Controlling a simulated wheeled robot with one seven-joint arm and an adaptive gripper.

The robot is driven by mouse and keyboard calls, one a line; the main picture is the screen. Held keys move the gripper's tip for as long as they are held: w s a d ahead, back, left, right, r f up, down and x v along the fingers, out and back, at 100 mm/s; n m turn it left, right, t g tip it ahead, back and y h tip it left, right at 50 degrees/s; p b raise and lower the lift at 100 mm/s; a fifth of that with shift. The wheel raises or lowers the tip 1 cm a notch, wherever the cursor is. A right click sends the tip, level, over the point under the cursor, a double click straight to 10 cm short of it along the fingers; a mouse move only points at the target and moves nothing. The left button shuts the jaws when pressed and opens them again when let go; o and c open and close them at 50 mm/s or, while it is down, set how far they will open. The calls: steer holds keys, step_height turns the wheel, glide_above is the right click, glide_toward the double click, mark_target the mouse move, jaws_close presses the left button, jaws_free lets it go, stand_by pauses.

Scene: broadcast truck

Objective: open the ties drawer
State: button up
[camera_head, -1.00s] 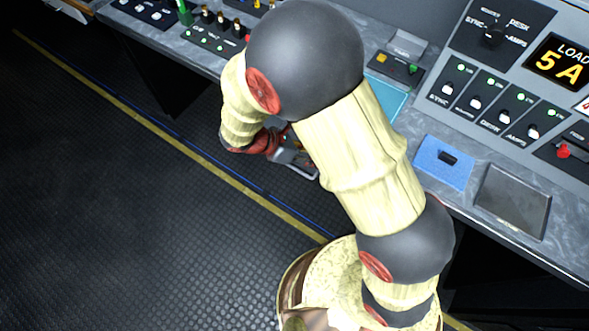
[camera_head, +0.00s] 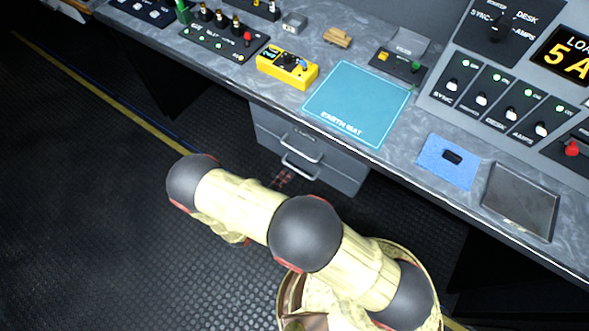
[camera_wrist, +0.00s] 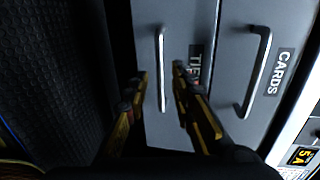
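The ties drawer (camera_wrist: 200,110) fills the middle of the wrist view, turned sideways, with a partly covered label starting "TI". Its silver bar handle (camera_wrist: 162,65) lies between the two fingers of my gripper (camera_wrist: 159,82). The fingers are apart, one on each side of the bar, with visible gaps. In the head view the ties drawer (camera_head: 335,180) is the lower one under the desk, and its front looks flush with the unit. My gripper is mostly hidden behind my arm in the head view.
The cards drawer (camera_wrist: 258,60), with its own handle (camera_wrist: 258,75), is directly above the ties drawer. The desk edge overhangs the drawers. A teal earth mat (camera_head: 355,100) and a yellow device (camera_head: 287,68) lie on the desk. The floor (camera_head: 90,210) at left is clear.

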mark_target(294, 169)
steer(key=b+x, duration=0.1)
steer(key=x, duration=0.5)
steer(key=shift+b, duration=0.35)
steer(key=shift+c, duration=1.1)
steer(key=c, duration=0.4)
jaws_close()
